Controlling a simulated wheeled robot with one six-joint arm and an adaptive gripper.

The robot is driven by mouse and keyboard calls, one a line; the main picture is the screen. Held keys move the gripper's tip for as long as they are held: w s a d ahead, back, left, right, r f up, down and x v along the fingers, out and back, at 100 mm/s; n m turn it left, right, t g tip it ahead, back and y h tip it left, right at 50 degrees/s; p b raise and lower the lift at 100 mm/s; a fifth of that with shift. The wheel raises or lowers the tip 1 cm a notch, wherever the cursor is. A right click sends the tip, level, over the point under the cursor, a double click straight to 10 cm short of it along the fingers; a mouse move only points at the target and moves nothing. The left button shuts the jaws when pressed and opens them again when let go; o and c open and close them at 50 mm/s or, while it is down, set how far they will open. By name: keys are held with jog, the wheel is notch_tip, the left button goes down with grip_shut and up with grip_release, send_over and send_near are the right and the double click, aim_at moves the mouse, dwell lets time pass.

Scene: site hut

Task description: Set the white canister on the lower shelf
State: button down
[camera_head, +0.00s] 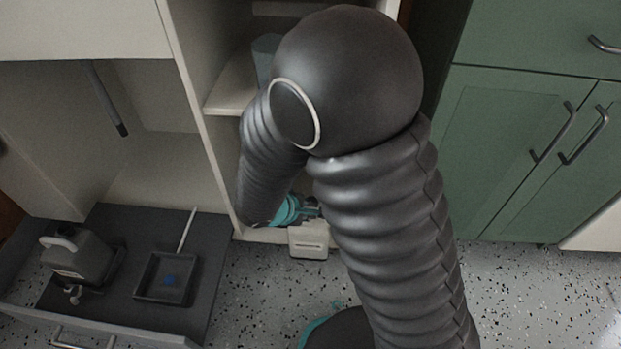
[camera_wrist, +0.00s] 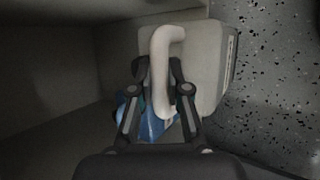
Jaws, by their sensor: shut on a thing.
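The white canister (camera_wrist: 207,65) is in my gripper (camera_wrist: 160,78), whose fingers are shut around its pale curved handle (camera_wrist: 165,50). In the head view, part of the canister (camera_head: 308,243) shows below my arm, at the front edge of the open cabinet. The lower shelf (camera_head: 262,236) shows there only as a narrow pale strip; my arm hides most of it. I cannot tell whether the canister touches the shelf. My gripper (camera_head: 308,212) is partly hidden by my arm in the head view.
A blue thing (camera_wrist: 155,122) shows behind my fingers. A grey-blue container (camera_head: 265,55) stands on the upper shelf (camera_head: 230,97). Green cupboards (camera_head: 510,120) stand at right. Speckled floor (camera_head: 530,290) is clear.

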jog(key=w+f, duration=0.3)
jog(key=w, duration=1)
jog(key=shift+w+d+f, duration=0.15)
jog(key=shift+f, duration=0.1)
jog(key=c, duration=1.1)
grip_release()
jog(key=shift+c, duration=0.2)
jog(key=p+v, duration=0.2)
jog(key=v, duration=1)
